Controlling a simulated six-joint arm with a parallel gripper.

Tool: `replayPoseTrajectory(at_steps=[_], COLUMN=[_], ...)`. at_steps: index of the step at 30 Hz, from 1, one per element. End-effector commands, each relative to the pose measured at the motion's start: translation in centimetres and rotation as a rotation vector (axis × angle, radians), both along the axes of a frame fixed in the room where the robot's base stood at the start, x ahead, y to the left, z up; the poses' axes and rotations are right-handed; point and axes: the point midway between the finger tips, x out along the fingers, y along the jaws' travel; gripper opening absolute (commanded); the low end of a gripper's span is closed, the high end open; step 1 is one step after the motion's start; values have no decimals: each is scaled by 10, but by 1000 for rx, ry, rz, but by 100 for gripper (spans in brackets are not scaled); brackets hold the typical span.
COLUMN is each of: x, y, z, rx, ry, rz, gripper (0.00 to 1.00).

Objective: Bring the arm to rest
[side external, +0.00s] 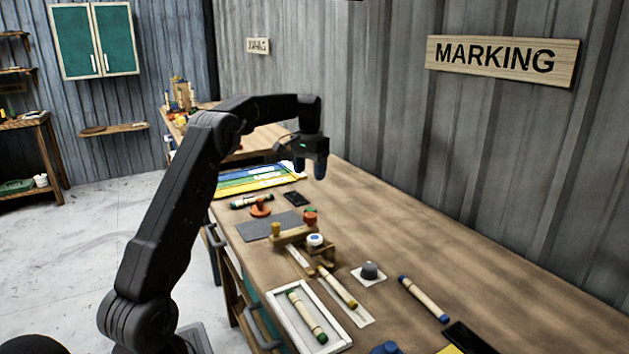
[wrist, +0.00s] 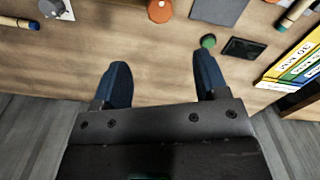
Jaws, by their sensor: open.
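My arm is raised over the long wooden bench (side external: 440,240). My gripper (side external: 316,170) hangs above the bench at the end of the bent arm in the side view, pointing down. In the wrist view my gripper (wrist: 162,72) has its two blue fingers spread apart. Nothing is between the fingers but bare bench top, so it is open and empty. The bench also fills the upper part of the wrist view (wrist: 130,50).
Below lie a dark flat pad (side external: 262,226), a black slab (side external: 295,198) and coloured strips (side external: 245,180). A wooden stamp rack (side external: 290,236) stands mid-bench. A corrugated wall (side external: 390,120) runs behind.

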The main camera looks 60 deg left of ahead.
Motion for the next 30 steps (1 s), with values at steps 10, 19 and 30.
replayPoseTrajectory(at_steps=[10,19,30], x=[-2,-54,-179], y=[-49,-188,-316], z=[33,90,81], rx=[31,93,113], ry=[-43,-178,-369], rz=[-42,-156,-294], gripper=[67,67,67])
